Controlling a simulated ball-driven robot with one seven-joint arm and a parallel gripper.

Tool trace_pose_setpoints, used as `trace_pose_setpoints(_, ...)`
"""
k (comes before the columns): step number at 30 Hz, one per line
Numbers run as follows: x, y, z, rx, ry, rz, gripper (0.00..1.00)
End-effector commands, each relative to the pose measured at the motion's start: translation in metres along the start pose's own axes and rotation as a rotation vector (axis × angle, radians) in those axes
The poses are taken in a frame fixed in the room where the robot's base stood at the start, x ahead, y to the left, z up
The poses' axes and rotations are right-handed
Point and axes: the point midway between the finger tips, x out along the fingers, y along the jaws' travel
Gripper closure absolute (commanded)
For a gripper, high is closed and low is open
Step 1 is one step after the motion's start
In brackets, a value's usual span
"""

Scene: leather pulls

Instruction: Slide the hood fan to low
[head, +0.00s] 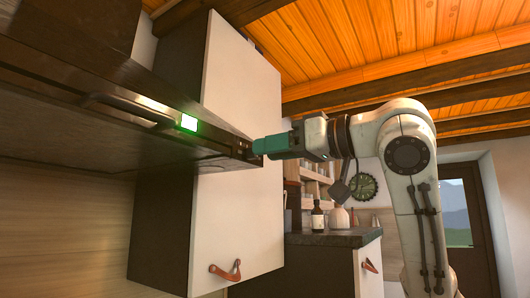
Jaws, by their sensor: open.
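The range hood (90,130) is a dark, long body running from the upper left to the middle of the head view. A green-lit square (188,123) glows on its front face. A dark control strip (215,158) lies to the right of the light; the slider's own setting is too small and dark to tell. My gripper (256,147), with teal fingers, is at the hood's right end. It is open, but the gap between the fingers is hard to see. I cannot tell whether it touches the hood.
A dark bar handle (125,106) runs along the hood front. A white cabinet door (235,225) with a leather pull (226,270) stands behind the hood. A counter (335,238) with a brown bottle (318,215) is below my arm. Open room lies towards the door (460,210).

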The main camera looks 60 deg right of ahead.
Motion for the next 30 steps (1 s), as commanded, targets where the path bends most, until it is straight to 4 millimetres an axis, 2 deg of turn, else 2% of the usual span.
trace_pose_setpoints(6, -0.044, 0.0, 0.001, -0.001, 0.003, 0.002, 0.58)
trace_pose_setpoints(12, -0.073, 0.0, 0.001, 0.0, 0.001, 0.002, 0.58)
trace_pose_setpoints(18, -0.084, 0.0, 0.001, 0.0, -0.001, 0.001, 0.58)
trace_pose_setpoints(30, -0.084, 0.0, 0.001, 0.0, -0.001, 0.001, 0.58)
